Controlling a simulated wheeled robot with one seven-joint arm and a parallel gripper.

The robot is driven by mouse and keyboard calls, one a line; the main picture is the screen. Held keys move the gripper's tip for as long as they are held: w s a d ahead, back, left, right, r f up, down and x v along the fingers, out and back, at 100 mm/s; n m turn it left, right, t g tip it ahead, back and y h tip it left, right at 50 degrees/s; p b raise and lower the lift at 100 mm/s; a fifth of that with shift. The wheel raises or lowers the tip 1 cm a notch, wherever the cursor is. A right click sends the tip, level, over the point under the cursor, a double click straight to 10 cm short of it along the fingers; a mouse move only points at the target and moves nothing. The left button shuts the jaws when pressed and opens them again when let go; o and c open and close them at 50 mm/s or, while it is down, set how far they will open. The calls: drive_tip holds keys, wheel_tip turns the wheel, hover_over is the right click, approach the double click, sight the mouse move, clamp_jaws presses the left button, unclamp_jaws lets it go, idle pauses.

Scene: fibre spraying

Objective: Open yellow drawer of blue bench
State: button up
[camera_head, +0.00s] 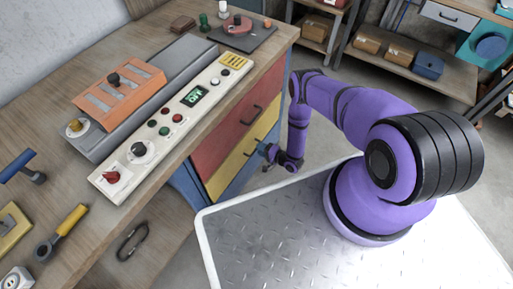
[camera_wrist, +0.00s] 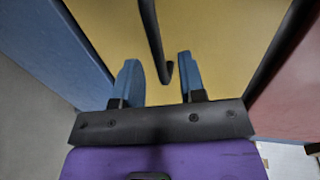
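The yellow drawer (camera_head: 238,158) is in the side of the blue bench (camera_head: 187,187), below a red drawer. Its front looks flush with the red one. Its dark bar handle (camera_head: 251,148) is partly near my gripper (camera_head: 269,152). In the wrist view the yellow front (camera_wrist: 225,45) fills the middle. The handle (camera_wrist: 152,35) runs down from the top edge and ends in a bend between the two blue fingers of my gripper (camera_wrist: 158,82). The fingers are open, with a gap on each side of the handle. Contact cannot be seen.
The red drawer (camera_head: 232,118) has its own dark handle. A control panel (camera_head: 170,125) and an orange block (camera_head: 118,88) lie on the wooden bench top (camera_head: 60,130). My metal deck lies in front. Shelves with boxes (camera_head: 385,50) stand behind.

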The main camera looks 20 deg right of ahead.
drive_tip(key=shift+x, duration=1.4)
clamp_jaws()
drive_tip(key=shift+d, duration=0.1)
